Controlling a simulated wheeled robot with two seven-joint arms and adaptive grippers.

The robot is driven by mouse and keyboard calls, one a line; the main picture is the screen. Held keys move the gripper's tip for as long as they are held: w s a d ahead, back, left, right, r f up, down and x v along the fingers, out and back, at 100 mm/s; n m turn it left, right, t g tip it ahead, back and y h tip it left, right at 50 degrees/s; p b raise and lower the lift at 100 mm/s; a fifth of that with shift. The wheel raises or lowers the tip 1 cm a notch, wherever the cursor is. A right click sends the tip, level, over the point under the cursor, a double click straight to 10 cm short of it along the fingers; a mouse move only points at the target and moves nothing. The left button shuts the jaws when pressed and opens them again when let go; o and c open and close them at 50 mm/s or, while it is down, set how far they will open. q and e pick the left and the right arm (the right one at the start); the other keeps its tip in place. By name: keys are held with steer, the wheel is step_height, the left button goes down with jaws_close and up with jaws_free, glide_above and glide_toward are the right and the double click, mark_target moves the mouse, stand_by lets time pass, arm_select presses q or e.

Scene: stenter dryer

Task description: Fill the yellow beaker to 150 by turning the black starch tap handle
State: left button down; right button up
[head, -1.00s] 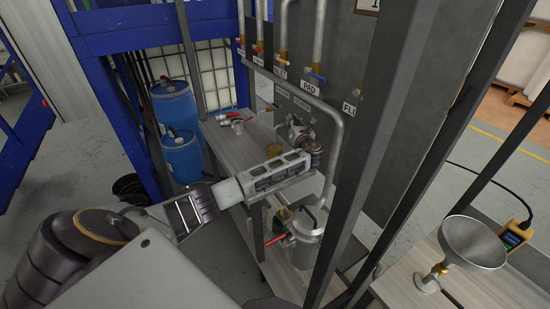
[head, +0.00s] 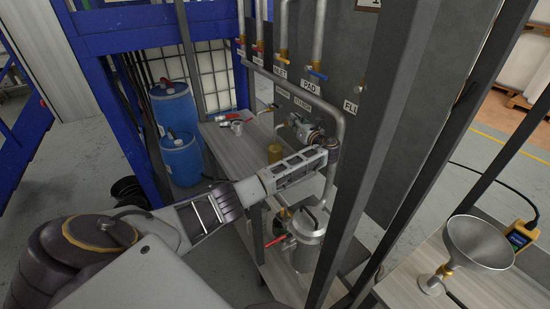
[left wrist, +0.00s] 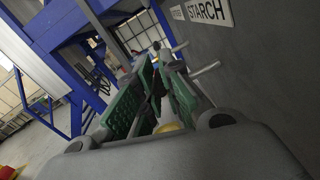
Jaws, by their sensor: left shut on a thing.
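The yellow beaker (head: 274,153) stands on the bench under the starch pipework, just beyond my left gripper. The liquid level in it cannot be read. My left gripper (head: 333,150) reaches in from the left, in front of the grey panel below the STARCH label (head: 301,104). In the left wrist view its green-padded fingers (left wrist: 154,92) are closed around a dark, thin piece, which I take to be the black starch tap handle (left wrist: 158,82). The handle is mostly hidden by the fingers in both views. My right gripper is not in view.
A steel pot (head: 304,245) with a red-handled valve stands on the lower shelf. Dark frame posts rise close right of my gripper. A metal funnel (head: 476,242) stands on the right bench. Blue drums (head: 182,157) stand behind left.

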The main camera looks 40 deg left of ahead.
arm_select(q)
steer(key=shift+w+d+f+n+g+y+b, duration=0.1)
steer(key=shift+w+n+g+y+b, duration=0.1)
steer(key=shift+n+g+b, duration=0.2)
steer(key=shift+w+f+n+g+y+b, duration=0.1)
steer(key=shift+n+g+y+b, duration=0.1)
steer(key=shift+n+g+b, duration=0.25)
steer(key=shift+s, duration=0.1)
steer(key=c, duration=1.5)
jaws_free()
steer(key=shift+r, duration=0.1)
steer(key=shift+d, duration=0.1)
steer(key=shift+p+v, duration=2.55)
steer(key=shift+v, duration=4.25)
